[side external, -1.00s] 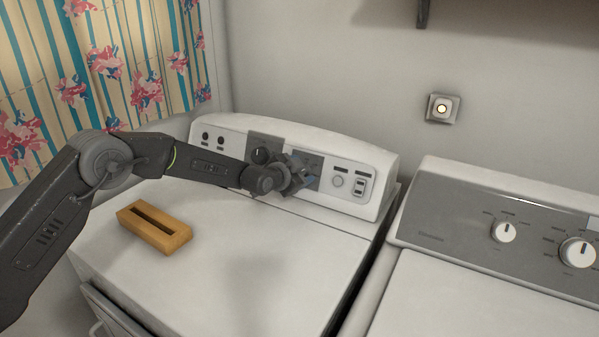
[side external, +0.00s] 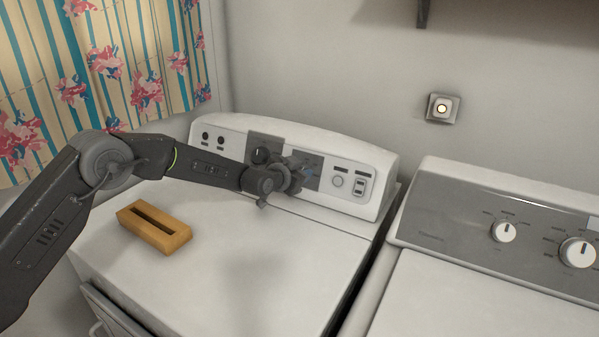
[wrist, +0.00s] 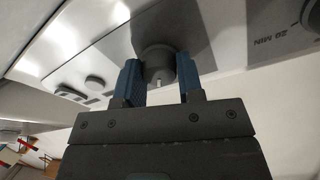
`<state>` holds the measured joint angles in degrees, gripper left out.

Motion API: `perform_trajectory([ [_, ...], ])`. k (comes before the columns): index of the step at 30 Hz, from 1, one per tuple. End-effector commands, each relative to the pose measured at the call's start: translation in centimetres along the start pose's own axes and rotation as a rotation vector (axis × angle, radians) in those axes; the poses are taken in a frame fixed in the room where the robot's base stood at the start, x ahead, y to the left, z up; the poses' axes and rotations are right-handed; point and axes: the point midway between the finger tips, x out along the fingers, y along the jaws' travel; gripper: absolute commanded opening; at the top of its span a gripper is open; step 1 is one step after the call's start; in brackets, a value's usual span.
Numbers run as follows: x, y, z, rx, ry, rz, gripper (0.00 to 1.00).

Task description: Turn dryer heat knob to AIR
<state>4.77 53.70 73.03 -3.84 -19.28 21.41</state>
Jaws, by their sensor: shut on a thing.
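The dark round knob (wrist: 158,60) sits on a grey plate of the dryer panel in the wrist view. My gripper (wrist: 160,78) has its two blue fingers on either side of this knob and is shut on it. A short white mark shows on the knob's lower edge there; the setting it points to cannot be read. In the side view my gripper (side external: 298,172) is at the panel of the left machine, the dryer (side external: 300,235), and hides most of the held knob and its labels.
Another dark knob (side external: 260,156) is close to the left of my gripper; "20 MIN" is printed near it in the wrist view. White buttons and switches (side external: 360,185) are to the right. A wooden slotted block (side external: 155,235) lies on the dryer top. A second machine (side external: 470,285) stands at right.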

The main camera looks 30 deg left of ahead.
Motion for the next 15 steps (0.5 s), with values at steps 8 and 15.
perform_trajectory([
  [8,-0.01,0.02,-0.01,-0.073,0.004,-0.004,0.11],
  [15,-0.01,0.02,-0.02,-0.07,0.004,-0.004,0.43],
])
